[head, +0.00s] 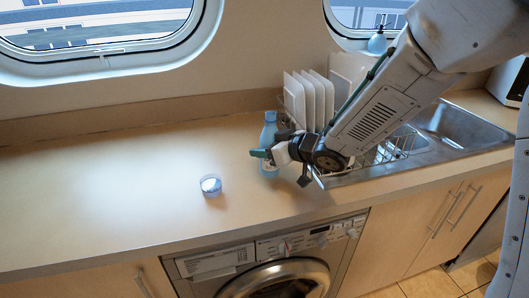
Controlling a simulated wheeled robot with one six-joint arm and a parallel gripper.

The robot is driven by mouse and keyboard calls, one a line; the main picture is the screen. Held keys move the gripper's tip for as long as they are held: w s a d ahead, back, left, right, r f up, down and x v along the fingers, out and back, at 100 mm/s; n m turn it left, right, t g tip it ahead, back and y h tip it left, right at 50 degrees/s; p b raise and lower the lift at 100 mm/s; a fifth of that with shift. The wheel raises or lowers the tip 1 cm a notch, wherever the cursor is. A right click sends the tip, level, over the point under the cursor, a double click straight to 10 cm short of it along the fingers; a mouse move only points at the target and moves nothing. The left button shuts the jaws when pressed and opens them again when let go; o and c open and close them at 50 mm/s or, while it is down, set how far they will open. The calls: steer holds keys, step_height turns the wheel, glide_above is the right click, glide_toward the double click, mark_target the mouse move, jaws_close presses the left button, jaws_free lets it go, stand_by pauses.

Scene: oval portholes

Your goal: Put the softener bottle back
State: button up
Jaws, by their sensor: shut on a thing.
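A light blue bottle (269,128), which looks like the softener bottle, stands upright at the counter's rear middle, left of the dish rack. My gripper (263,155) reaches in from the right and is shut on the bottle's lower part. A green-tipped finger shows across the front of the bottle. The gripper hides part of the body, and I cannot tell whether the base touches the counter. A small clear cup or cap with blue in it (210,186) sits on the counter, in front and to the left of the bottle.
A wire dish rack with white plates (310,97) stands behind my arm. A steel sink (462,128) lies to the right. A washing machine (275,265) is under the counter (100,185), whose left side is clear.

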steer(key=shift+f, duration=0.9)
steer(key=shift+f, duration=0.1)
steer(key=o, duration=1.4)
steer(key=shift+f, duration=0.1)
steer(key=shift+r, duration=0.2)
steer(key=v, duration=1.2)
